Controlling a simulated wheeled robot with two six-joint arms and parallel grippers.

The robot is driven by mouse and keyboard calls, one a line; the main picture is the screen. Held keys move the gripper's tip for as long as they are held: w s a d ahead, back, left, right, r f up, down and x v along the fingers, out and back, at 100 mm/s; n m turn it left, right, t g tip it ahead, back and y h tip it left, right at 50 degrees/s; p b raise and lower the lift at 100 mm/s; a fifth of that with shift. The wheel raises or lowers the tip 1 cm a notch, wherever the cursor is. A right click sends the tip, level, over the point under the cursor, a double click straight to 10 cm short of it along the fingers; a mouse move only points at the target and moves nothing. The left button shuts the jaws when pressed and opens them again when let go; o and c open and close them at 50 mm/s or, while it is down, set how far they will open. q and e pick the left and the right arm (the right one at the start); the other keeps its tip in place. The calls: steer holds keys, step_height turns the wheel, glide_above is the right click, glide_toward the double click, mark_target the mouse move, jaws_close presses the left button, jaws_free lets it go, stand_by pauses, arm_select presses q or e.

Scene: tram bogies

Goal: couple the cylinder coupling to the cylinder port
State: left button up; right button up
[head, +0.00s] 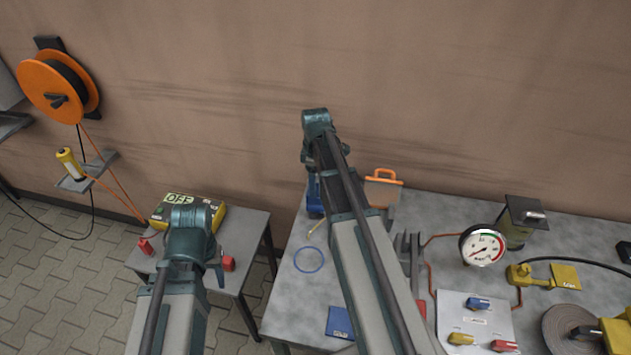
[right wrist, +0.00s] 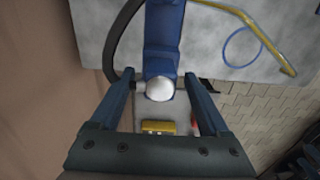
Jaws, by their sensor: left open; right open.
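In the right wrist view a blue body (right wrist: 163,45) with a rounded silver end (right wrist: 160,89) lies between the spread fingers of my right gripper (right wrist: 160,98). A gap shows on both sides, so the gripper is open and empty. The blue body also shows in the head view (head: 314,196), at the bench's left end, below my right wrist. I cannot tell whether it carries the cylinder coupling or the cylinder port. Neither coupling nor port is clearly identifiable.
The bench (head: 285,305) holds a blue ring (head: 308,259), a gauge (head: 482,247), a valve panel (head: 475,318) and a yellow fitting (head: 562,277) by a black hose. A yellow box marked OFF (head: 178,199) stands on the small table. An orange reel (head: 50,85) hangs on the wall.

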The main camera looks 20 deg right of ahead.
step_height(320, 180, up, 14)
steer(key=p, duration=1.4)
steer(key=shift+f, duration=0.15)
steer(key=s+a+f+m+b, duration=0.2)
steer(key=s+a+m, duration=0.1)
steer(key=s+a, duration=0.6)
steer(key=s+a+f+m+h+b, duration=0.1)
steer(key=s+a+f+m+b, duration=0.1)
steer(key=s+a, duration=0.8)
steer(key=a+m+b, duration=0.1)
steer(key=a, duration=0.4)
steer(key=shift+f+m, duration=0.35)
steer(key=shift+m, duration=0.05)
steer(key=shift+c, duration=0.3)
